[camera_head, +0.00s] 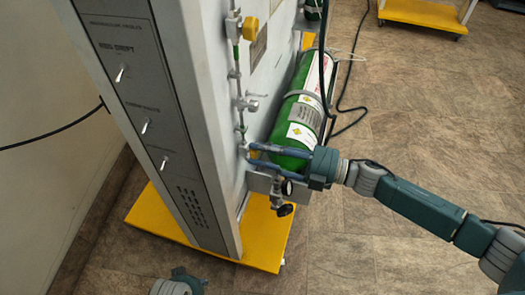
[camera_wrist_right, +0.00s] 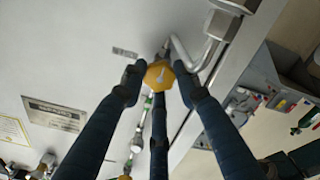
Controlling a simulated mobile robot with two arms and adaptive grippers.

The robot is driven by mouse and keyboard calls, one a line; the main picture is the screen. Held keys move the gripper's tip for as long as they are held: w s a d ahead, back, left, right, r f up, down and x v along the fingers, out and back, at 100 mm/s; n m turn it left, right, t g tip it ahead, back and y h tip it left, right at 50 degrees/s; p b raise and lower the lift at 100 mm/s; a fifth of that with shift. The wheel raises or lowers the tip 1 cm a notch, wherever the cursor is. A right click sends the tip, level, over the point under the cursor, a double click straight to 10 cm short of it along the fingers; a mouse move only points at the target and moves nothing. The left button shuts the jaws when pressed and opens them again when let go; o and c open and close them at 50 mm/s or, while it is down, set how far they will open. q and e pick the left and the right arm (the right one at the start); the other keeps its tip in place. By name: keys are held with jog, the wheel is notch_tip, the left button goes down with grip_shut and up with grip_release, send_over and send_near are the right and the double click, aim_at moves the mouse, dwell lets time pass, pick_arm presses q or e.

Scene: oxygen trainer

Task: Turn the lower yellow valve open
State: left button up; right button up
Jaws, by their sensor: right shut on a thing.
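The lower yellow valve (camera_head: 254,154) is on the side of the tall grey cabinet, mostly hidden by my fingers in the head view. In the right wrist view its yellow knob (camera_wrist_right: 158,76) with a pale mark on its face shows clearly between my three dark blue fingers. My right gripper (camera_head: 250,156) reaches in from the right and is shut on this knob; it also shows in the right wrist view (camera_wrist_right: 160,86). An upper yellow valve (camera_head: 250,22) sits higher on the same side, apart from my gripper. My left gripper's fingers are not visible.
A green gas cylinder (camera_head: 303,100) stands against the cabinet (camera_head: 195,110), right behind my right gripper. Pipes and fittings (camera_head: 238,75) run up the side. The yellow base (camera_head: 263,240) juts out beneath. Floor at right is mostly clear.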

jog(key=shift+s+a+r, duration=0.2)
jog(key=shift+r, duration=0.15)
jog(key=o, duration=1.1)
jog(key=shift+c, duration=0.2)
jog(key=shift+o, duration=0.4)
jog(key=shift+f, duration=0.15)
jog(key=shift+s+d+f, duration=0.1)
jog(key=shift+d, duration=0.4)
jog(key=v, duration=1.1)
